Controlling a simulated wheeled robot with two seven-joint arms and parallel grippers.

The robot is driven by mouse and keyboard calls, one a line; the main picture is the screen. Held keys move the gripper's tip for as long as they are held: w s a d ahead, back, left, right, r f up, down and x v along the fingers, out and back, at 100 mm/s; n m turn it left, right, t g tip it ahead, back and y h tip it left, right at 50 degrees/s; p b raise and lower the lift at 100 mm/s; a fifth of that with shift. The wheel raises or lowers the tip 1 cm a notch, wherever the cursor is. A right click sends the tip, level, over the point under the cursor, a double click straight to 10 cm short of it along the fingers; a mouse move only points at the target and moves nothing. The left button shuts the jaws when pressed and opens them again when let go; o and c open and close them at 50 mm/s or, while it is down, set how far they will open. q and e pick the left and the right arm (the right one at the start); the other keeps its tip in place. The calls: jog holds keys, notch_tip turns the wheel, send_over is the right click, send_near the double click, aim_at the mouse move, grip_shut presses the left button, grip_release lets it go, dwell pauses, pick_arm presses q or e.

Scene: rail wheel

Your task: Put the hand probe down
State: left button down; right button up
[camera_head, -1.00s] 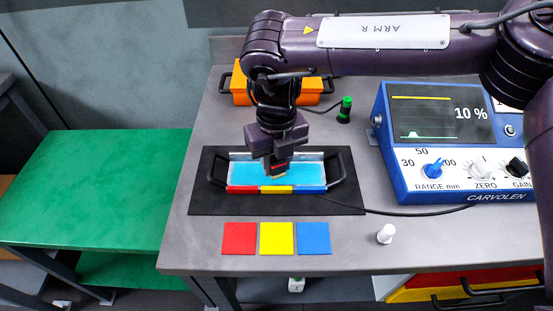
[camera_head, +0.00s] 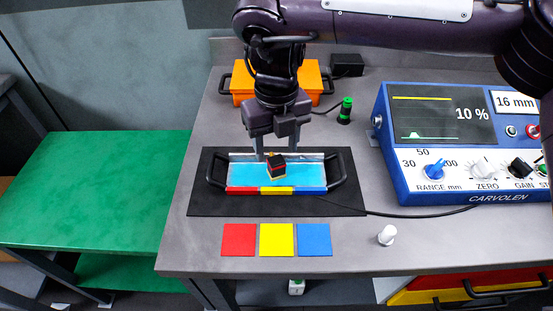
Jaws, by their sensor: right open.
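The hand probe (camera_head: 277,166) is a small black block with a red top and a pale yellowish base. It stands in the shallow tray (camera_head: 218,187) with the light blue inside, near the tray's middle. My right gripper (camera_head: 275,153) is open just above and behind the probe, its fingers pointing down. The probe appears free of the fingers. A black cable (camera_head: 430,214) runs from the tray area toward the blue instrument. My left gripper is not in view.
The tray lies on a black mat (camera_head: 210,207). Red, yellow and blue squares (camera_head: 276,239) lie in front. A blue instrument (camera_head: 450,145) stands right, an orange case (camera_head: 243,84) behind. A green-capped bottle (camera_head: 345,111) and white knob-like piece (camera_head: 386,235) stand nearby. A green table (camera_head: 90,190) is left.

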aim_at(276, 159)
notch_tip(276, 159, up, 7)
jog(key=shift+f, duration=0.1)
dwell(0.5)
